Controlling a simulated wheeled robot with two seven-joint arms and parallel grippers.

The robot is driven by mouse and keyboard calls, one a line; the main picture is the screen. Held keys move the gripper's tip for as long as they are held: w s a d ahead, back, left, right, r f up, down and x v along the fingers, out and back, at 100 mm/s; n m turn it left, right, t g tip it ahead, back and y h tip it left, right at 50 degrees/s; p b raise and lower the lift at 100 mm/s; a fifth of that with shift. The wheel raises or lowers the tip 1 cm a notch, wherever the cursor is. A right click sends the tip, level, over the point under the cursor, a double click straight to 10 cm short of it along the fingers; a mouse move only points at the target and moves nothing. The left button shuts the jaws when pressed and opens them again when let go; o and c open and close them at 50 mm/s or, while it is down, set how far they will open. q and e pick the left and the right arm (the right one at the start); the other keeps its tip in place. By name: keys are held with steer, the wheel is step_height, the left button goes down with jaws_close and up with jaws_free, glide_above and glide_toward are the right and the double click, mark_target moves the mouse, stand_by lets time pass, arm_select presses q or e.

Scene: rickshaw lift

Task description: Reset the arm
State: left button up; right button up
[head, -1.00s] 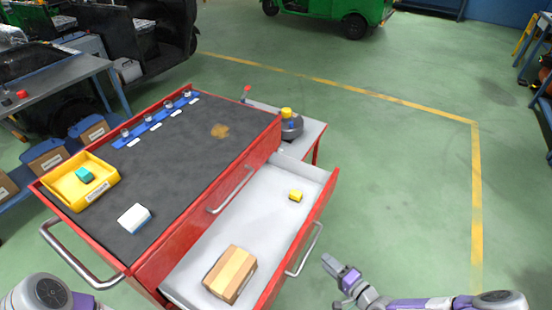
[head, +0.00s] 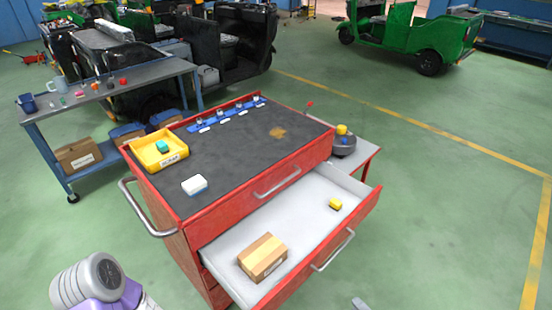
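Only a small grey tip of my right gripper (head: 360,303) shows at the bottom edge of the head view. It is over the floor, in front of the open drawer and apart from it. Whether its fingers are open or shut cannot be seen. My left arm shows as a grey and purple link at the lower left; its gripper is out of view. The red tool cart (head: 243,217) stands in the middle with its upper drawer (head: 290,225) pulled out. A cardboard box (head: 262,258) and a small yellow block (head: 335,204) lie in the drawer.
On the cart top are a yellow tray (head: 160,150) holding a green block, a white box (head: 195,185) and a blue strip (head: 225,117) with several small parts. A grey workbench (head: 110,90) stands at the left. The floor to the right is clear.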

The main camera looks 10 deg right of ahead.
steer(key=a+f+n+g+y+p, duration=0.1)
steer(key=a+f+n+g, duration=0.3)
steer(key=a, duration=0.5)
steer(key=a+f+n+g+y, duration=0.1)
steer(key=a+f+n+g, duration=0.15)
steer(key=a+g, duration=0.55)
steer(key=s+a+r+n+g+h, duration=0.1)
steer(key=s+a+n+g+h, duration=0.1)
steer(key=s+a+n, duration=0.3)
steer(key=shift+s+a+p, duration=0.15)
steer(key=shift+s+p, duration=0.2)
steer(key=shift+s, duration=0.2)
